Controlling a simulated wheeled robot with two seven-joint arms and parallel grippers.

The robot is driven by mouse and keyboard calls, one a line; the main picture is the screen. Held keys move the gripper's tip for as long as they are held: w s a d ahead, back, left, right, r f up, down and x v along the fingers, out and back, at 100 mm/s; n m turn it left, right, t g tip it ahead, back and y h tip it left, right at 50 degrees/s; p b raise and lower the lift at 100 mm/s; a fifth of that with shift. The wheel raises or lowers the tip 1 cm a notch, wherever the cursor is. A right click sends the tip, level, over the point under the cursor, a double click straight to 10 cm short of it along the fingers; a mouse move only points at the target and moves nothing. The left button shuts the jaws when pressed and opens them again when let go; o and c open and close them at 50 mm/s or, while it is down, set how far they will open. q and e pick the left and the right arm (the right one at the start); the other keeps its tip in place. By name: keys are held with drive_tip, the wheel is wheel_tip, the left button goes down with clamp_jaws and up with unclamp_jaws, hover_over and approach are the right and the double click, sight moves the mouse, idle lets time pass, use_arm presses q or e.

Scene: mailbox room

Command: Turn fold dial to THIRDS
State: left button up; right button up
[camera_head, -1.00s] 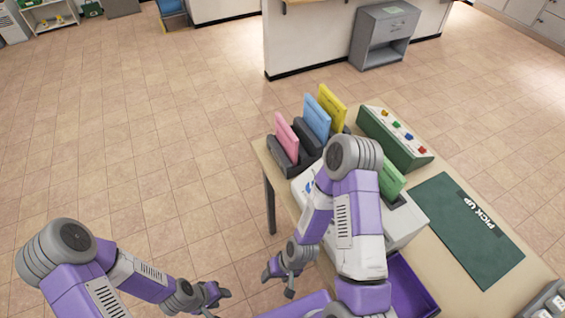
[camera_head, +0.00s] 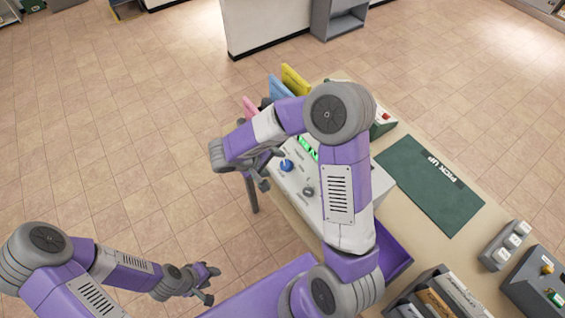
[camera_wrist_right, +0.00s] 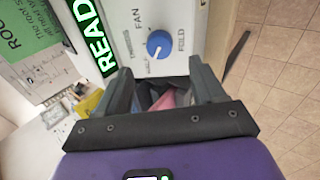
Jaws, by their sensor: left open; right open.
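The fold dial is a blue knob (camera_wrist_right: 160,43) on the white machine panel (camera_wrist_right: 190,18), with FOLD, FAN and smaller labels around it. Its white mark points down and slightly left in the right wrist view, towards a label too small to read surely. The blue knob also shows in the head view (camera_head: 286,166), on the machine (camera_head: 285,190). My right gripper (camera_head: 268,170) is open and empty beside the knob. In the right wrist view its fingers (camera_wrist_right: 162,82) lie below the knob, apart from it. My left gripper (camera_head: 212,284) is open and empty over the floor.
A green READY display (camera_wrist_right: 96,42) is left of the dial. A grey knob (camera_head: 308,191) sits on the same machine. Pink, blue and yellow folders (camera_head: 294,79) stand behind my right arm. A green PICK UP mat (camera_head: 430,185) lies right; a purple tray (camera_head: 392,251) is near my arm.

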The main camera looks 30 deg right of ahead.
sight(284, 165)
drive_tip(key=x, duration=0.7)
drive_tip(key=shift+d+f, duration=0.1)
drive_tip(key=c, duration=1.1)
drive_tip(key=shift+o, duration=0.2)
drive_tip(key=shift+f+b, duration=0.1)
drive_tip(key=shift+b, duration=0.45)
drive_tip(key=m+b, duration=0.9)
drive_tip(key=b, duration=0.8)
drive_tip(key=shift+w+f+g, duration=0.1)
drive_tip(key=shift+g, duration=0.2)
drive_tip(key=shift+m+b, duration=1.4)
drive_tip(key=shift+m, duration=0.2)
drive_tip(key=shift+r, duration=0.25)
